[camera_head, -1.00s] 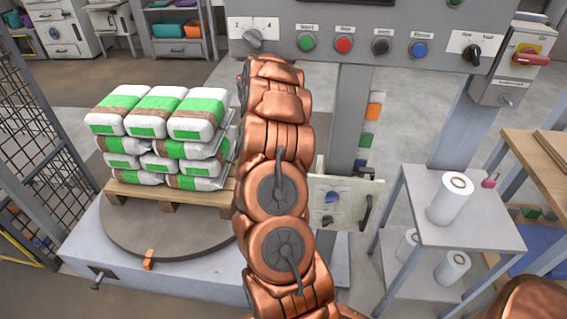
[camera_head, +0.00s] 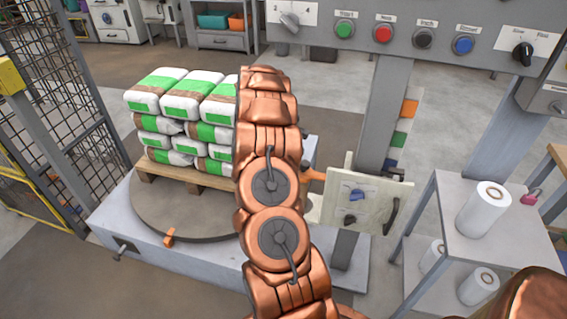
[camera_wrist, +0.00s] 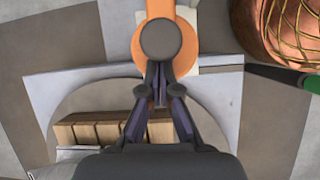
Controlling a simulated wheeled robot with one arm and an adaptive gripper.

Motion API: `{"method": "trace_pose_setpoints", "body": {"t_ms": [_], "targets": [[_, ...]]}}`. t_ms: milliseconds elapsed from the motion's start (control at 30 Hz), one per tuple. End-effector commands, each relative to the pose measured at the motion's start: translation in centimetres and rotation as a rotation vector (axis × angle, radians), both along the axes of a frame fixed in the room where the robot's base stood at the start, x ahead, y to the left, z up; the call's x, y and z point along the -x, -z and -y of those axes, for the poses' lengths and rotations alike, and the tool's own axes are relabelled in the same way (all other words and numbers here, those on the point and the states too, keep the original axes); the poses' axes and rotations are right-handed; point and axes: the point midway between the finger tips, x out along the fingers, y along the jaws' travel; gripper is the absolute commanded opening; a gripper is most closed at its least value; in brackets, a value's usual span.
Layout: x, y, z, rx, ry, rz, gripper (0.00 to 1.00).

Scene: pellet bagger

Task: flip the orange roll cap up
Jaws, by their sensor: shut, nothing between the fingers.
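The orange roll cap (camera_wrist: 160,12) shows at the top of the wrist view as an orange arm with a dark grey round end. In the head view an orange piece (camera_head: 313,174), which looks like the same part, sticks out between my arm and the pale control box. My gripper (camera_wrist: 159,88) is shut and empty. Its fingertips are just below the round end in the wrist view; I cannot tell whether they touch it. My gripper is hidden behind my arm in the head view.
A pallet of white and green bags (camera_head: 185,105) stands on a round turntable (camera_head: 190,218) to the left. The pale control box (camera_head: 375,205) is right of my arm. A grey shelf stand (camera_head: 450,235) with white rolls is further right. A button panel (camera_head: 400,22) spans the top.

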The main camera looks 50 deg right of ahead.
Motion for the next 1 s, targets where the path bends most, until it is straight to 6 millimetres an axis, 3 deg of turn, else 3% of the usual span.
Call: {"method": "trace_pose_setpoints", "body": {"t_ms": [200,533,1000], "targets": [[-0.2,2.0,0.2,0.049,0.008,-0.118,0.0],[-3.0,-3.2,-1.1,0.049,0.01,-0.112,0.0],[-5.5,-7.5,-2.7,0.044,0.004,-0.106,0.0]]}}
